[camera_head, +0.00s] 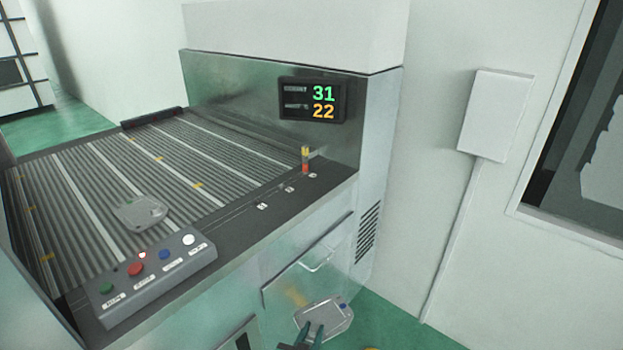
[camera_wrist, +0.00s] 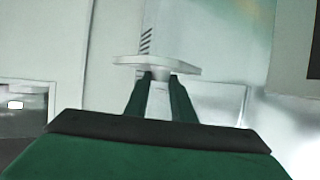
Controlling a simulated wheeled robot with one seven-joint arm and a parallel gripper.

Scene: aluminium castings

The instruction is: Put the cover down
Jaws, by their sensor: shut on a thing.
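The cover (camera_head: 330,314) is a flat, light grey metal casting with a small blue spot near its right end. My gripper (camera_head: 314,332) is shut on its near edge and holds it in front of the machine's lower front panel, below the level of the ribbed bed. In the wrist view the cover (camera_wrist: 185,66) shows edge-on as a thin pale plate across the tips of my gripper (camera_wrist: 160,80). A second, similar grey casting (camera_head: 141,212) lies flat on the ribbed bed (camera_head: 215,165), behind the button box.
A grey button box (camera_head: 155,280) with several coloured buttons stands on the machine's front ledge. A small signal lamp (camera_head: 305,160) stands near the right corner. A display (camera_head: 312,100) reads 31 and 22. Much of the ribbed bed is bare. A wall box (camera_head: 495,115) hangs at right.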

